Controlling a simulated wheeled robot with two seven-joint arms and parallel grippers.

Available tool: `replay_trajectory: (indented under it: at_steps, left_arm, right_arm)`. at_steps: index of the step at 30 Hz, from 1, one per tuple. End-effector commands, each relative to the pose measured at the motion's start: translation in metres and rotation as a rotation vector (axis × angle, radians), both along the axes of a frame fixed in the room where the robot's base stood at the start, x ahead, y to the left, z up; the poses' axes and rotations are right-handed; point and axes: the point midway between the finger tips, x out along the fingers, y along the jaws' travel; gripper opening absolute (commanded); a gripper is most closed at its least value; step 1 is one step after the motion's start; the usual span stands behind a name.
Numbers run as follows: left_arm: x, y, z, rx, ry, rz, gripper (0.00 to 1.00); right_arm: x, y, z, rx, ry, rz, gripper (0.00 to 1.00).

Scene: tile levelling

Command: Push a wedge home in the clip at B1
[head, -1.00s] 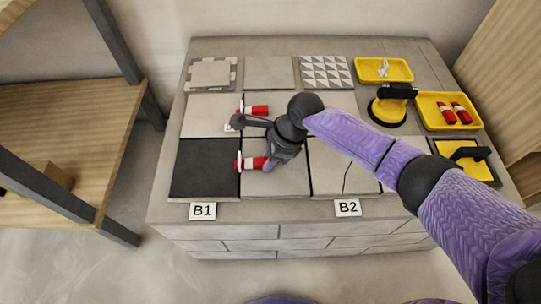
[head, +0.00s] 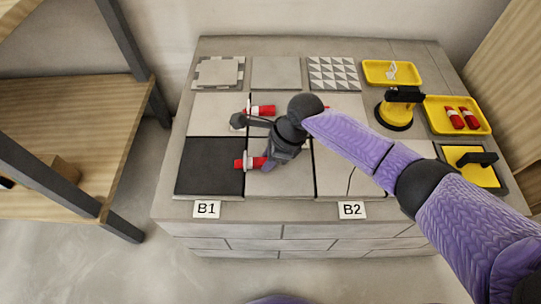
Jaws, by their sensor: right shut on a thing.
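A red wedge (head: 258,163) with a white clip (head: 247,160) lies at the right edge of the black tile (head: 208,166) behind the B1 label (head: 206,209). A bit of red shows left of the white part. My right gripper (head: 268,161) is shut on the wedge's right end, and its fingers hide that end. How deep the wedge sits in the clip is hard to tell. A second red wedge with white (head: 262,111) lies at the seam behind, partly beside my arm. My left gripper is not in view.
A yellow tray (head: 436,118) with red wedges, a yellow tray with white clips (head: 372,78), a suction cup (head: 394,117) and a yellow float (head: 470,176) stand at the right. Loose tiles (head: 276,73) lie at the back. The B2 label (head: 352,210) is at the front edge.

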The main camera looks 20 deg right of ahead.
Motion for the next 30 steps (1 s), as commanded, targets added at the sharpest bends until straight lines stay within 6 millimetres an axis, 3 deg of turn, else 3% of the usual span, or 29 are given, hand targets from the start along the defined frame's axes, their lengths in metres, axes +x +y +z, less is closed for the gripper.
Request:
replay_trajectory:
  at_steps: [30]
  left_arm:
    - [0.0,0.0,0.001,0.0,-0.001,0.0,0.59]
  right_arm:
    - [0.003,0.011,0.0,-0.001,0.0,0.0,0.0]
